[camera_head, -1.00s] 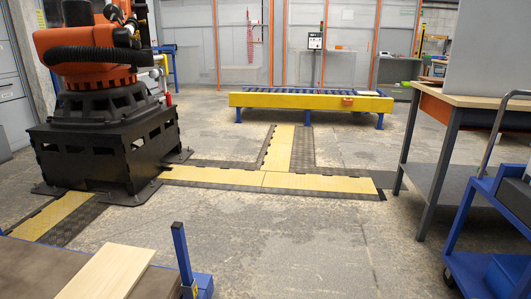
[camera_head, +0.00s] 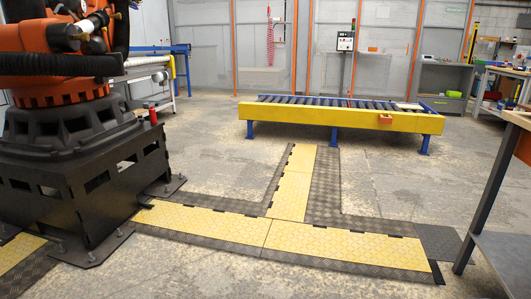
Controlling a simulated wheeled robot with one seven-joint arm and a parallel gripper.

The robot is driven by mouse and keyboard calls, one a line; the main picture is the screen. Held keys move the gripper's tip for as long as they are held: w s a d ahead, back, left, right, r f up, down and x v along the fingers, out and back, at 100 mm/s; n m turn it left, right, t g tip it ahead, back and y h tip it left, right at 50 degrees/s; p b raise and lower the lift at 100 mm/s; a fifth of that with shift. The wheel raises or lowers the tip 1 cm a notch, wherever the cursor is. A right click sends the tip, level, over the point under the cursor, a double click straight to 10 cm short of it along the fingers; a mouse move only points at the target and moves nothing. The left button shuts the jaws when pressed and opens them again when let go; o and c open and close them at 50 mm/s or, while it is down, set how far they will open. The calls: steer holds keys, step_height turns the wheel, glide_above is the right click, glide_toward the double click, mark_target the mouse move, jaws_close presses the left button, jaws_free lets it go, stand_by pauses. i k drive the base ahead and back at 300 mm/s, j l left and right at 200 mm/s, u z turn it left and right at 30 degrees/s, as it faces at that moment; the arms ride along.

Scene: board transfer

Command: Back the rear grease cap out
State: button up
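No grease cap can be made out in the head view. My gripper and arm are not in this view. A large orange and black industrial robot (camera_head: 60,95) stands on a black pedestal (camera_head: 95,185) at the left; its upper part is cut off by the frame. No cap shows on its visible side.
A yellow cable ramp (camera_head: 325,242) with dark edges crosses the floor. A yellow roller conveyor (camera_head: 340,118) stands at the back. A workbench (camera_head: 490,200) is cut off at the right. Bare concrete floor (camera_head: 400,185) lies between.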

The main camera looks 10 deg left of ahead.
mark_target(85, 37)
steer(key=i+j+u, duration=0.1)
steer(key=i+u, duration=0.3)
steer(key=i+l+u, duration=0.15)
steer(key=i+u, duration=0.2)
steer(key=i, duration=0.25)
steer(key=i+l+u, duration=0.2)
steer(key=i+u, duration=0.2)
steer(key=i+j+z, duration=0.2)
steer(key=i, duration=0.2)
steer(key=i+j+z, duration=0.15)
steer(key=i, duration=0.25)
steer(key=j+z, duration=0.1)
steer(key=z, duration=0.8)
steer(key=i+j+z, duration=0.1)
steer(key=z, duration=0.8)
steer(key=j+z, duration=0.15)
steer(key=z, duration=0.7)
steer(key=j+z, duration=0.1)
steer(key=z, duration=0.8)
steer(key=k+z, duration=0.15)
steer(key=z, duration=0.75)
steer(key=k+z, duration=0.1)
steer(key=z, duration=0.8)
steer(key=k+z, duration=0.1)
steer(key=z, duration=0.75)
steer(key=l+z, duration=0.1)
steer(key=z, duration=0.8)
